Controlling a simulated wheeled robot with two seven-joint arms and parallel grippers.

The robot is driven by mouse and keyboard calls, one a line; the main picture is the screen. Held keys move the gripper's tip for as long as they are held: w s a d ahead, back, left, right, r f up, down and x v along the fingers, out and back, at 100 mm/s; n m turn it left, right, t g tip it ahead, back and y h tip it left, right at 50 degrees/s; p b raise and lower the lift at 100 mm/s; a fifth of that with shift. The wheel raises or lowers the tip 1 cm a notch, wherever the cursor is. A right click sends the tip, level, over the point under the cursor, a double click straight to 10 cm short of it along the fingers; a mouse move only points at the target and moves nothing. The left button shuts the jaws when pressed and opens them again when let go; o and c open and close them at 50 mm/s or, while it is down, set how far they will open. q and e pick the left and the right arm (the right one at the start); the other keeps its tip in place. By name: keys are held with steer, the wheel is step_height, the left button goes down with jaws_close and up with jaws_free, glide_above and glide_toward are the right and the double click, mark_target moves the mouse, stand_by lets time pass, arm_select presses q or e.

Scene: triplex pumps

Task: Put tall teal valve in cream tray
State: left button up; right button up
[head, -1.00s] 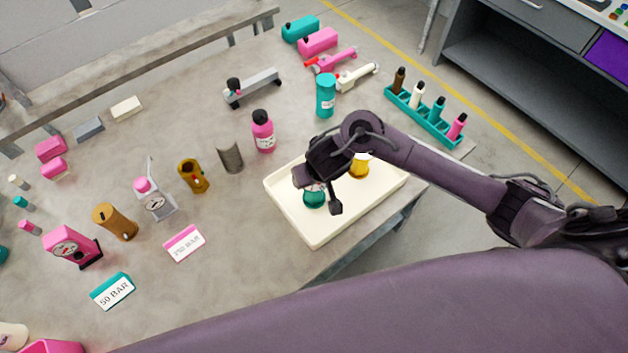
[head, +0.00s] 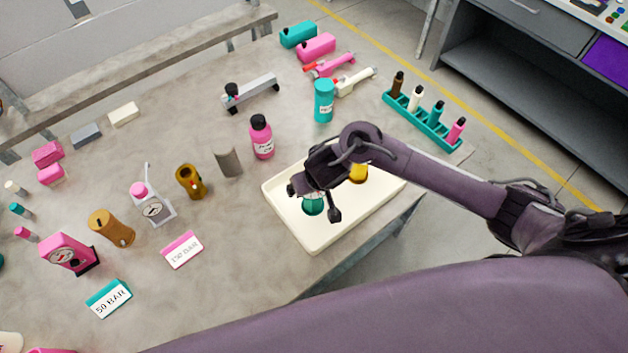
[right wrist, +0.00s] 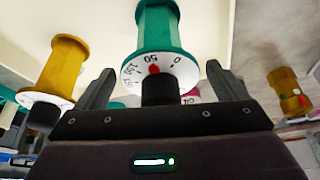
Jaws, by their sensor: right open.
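The teal valve (head: 313,207) is in the cream tray (head: 300,236), partly hidden under my right gripper (head: 314,203). In the right wrist view the teal valve (right wrist: 158,28) has a white numbered dial with a red mark and a black end. It lies between the two spread fingers of my right gripper (right wrist: 160,85), with gaps on both sides. A yellow valve (head: 358,173) is also in the tray, to the right, and shows at the left of the wrist view (right wrist: 62,66). My left gripper is not in view.
A pink bottle (head: 261,137) and a grey half-shell (head: 228,162) stand left of the tray. A teal rack (head: 425,122) with several small bottles and a teal canister (head: 324,101) are behind it. The table's front edge runs close by the tray.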

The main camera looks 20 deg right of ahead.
steer(key=p+v, duration=0.6)
steer(key=v, duration=0.6)
steer(key=shift+p, duration=0.4)
steer(key=shift+r, duration=0.1)
